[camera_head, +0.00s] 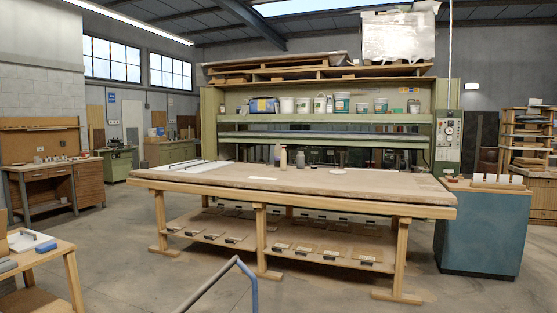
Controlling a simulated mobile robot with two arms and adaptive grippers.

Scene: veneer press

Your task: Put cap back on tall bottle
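A tan, tall bottle-like object (283,158) stands upright on the large wooden table (400,190), near its middle. A shorter dark grey bottle-like object (300,159) stands just right of it. A small pale round disc (338,170) lies on the table further right. I cannot tell whether it is a cap, or whether either bottle is capped; they are too small. Neither of my grippers is in view.
The table has a lower shelf (300,238) with several flat pieces. A white sheet (180,166) lies at its left end. A blue cabinet (482,230) stands right, a small wooden table (40,255) front left. Concrete floor (130,240) is open left of the table.

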